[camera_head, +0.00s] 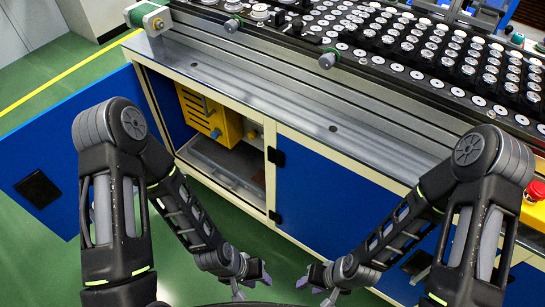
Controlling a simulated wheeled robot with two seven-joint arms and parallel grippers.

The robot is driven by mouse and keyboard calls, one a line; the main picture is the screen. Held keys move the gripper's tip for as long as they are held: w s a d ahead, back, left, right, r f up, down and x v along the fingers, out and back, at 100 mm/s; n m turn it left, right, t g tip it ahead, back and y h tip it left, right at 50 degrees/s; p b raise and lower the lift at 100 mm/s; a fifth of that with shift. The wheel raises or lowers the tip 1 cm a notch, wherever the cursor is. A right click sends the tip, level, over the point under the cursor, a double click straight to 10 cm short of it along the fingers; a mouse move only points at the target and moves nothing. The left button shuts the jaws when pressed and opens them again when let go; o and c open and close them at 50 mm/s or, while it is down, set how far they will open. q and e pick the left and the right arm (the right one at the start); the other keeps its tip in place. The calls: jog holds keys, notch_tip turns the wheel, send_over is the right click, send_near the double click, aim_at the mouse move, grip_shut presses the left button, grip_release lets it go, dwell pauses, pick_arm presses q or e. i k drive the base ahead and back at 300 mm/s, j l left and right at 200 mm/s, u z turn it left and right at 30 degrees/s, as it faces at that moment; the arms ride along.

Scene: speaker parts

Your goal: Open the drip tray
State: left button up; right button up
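No part is plainly recognisable as a drip tray. A flat grey metal surface (226,163) lies on the floor of the open cabinet bay under the machine; I cannot tell whether it is the tray. My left gripper (253,284) is low at the bottom centre, in front of the cabinet, with its fingers spread and nothing between them. My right gripper (316,291) is just to its right, also with spread, empty fingers. Both are apart from the cabinet.
A blue cabinet door (60,140) with a black handle stands open at the left. A yellow unit (208,115) sits inside the bay. A closed blue panel (325,200) is beside it. Rows of speaker parts (440,55) fill the machine top. Green floor (190,270) is clear.

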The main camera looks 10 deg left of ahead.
aim_at(240, 164)
jog(key=i+j+z, duration=0.25)
jog(key=j+z, duration=0.25)
jog(key=j, duration=0.25)
jog(key=i+j+z, duration=0.25)
jog(key=j, duration=0.2)
jog(key=j+z, duration=0.25)
jog(key=j, duration=0.15)
